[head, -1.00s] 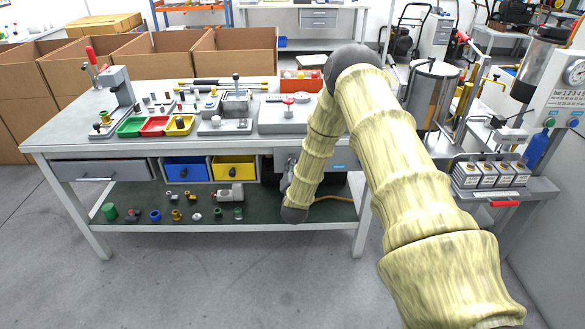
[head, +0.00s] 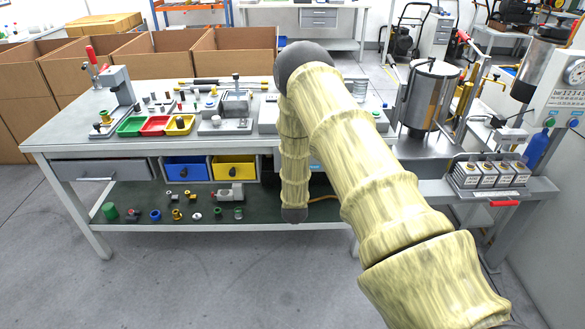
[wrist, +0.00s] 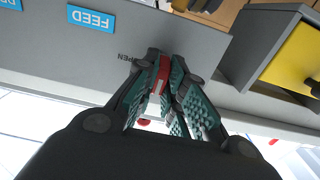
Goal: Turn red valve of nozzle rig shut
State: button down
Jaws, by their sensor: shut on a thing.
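In the wrist view, the dark, green-padded fingers of my gripper (wrist: 167,78) are closed together on the red valve handle (wrist: 163,68), which shows as a narrow red piece with a pale patch between the pads. The handle sits in front of the grey face of the nozzle rig (wrist: 60,50), close to the printed word OPEN; its lower part is hidden by the fingers. A blue FEED label (wrist: 91,18) is on the same face. In the head view my arm covers the handle and my gripper.
In the wrist view, a yellow bin (wrist: 295,58) sits in a grey compartment beside the rig. In the head view, the workbench (head: 75,130) carries trays and fittings, with loose parts on its lower shelf. A metal tank (head: 430,95) stands right of my arm.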

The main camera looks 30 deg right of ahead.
jog(key=shift+s+f, duration=0.1)
jog(key=shift+f, duration=0.1)
dwell(0.3)
jog(key=c, duration=1.5)
grip_release()
jog(key=shift+r, duration=0.1)
jog(key=v, duration=1.2)
